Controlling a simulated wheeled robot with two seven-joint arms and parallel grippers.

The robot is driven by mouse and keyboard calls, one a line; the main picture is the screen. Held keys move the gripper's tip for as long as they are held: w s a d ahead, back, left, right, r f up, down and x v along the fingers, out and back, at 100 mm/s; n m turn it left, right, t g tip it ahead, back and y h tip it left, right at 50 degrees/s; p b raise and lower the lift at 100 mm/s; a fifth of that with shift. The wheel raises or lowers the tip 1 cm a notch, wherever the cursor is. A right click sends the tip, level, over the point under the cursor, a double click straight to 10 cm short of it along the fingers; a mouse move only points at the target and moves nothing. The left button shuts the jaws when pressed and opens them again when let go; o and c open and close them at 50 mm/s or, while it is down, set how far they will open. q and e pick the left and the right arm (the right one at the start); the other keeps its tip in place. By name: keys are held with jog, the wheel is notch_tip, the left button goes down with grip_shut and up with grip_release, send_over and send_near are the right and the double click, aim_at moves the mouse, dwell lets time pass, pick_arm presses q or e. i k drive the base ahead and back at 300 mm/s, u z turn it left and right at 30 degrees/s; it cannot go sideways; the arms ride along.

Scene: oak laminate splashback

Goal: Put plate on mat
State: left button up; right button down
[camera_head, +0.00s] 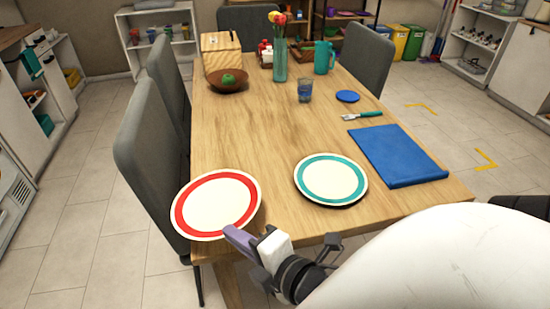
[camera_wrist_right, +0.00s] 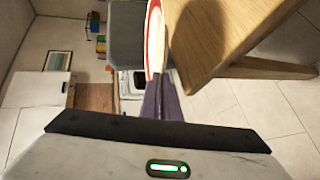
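A white plate with a red rim (camera_head: 216,204) is at the table's near left corner, sticking out past the left edge. My right gripper (camera_head: 240,235) is at its near rim. In the right wrist view the two purple fingers (camera_wrist_right: 161,100) are closed together on the rim of the red-rimmed plate (camera_wrist_right: 154,40), seen nearly edge-on and apart from the tabletop. A second white plate with a teal rim (camera_head: 331,179) lies on the table near the front edge. The blue mat (camera_head: 397,153) lies flat and empty at the table's right side. My left gripper is not in view.
The wooden table (camera_head: 265,130) has clear room in its middle. Grey chairs (camera_head: 145,150) line the left side.

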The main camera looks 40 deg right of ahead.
aim_at(393, 149)
jog(key=z, duration=3.75)
jog(key=i, duration=3.5)
jog(key=u, duration=4.95)
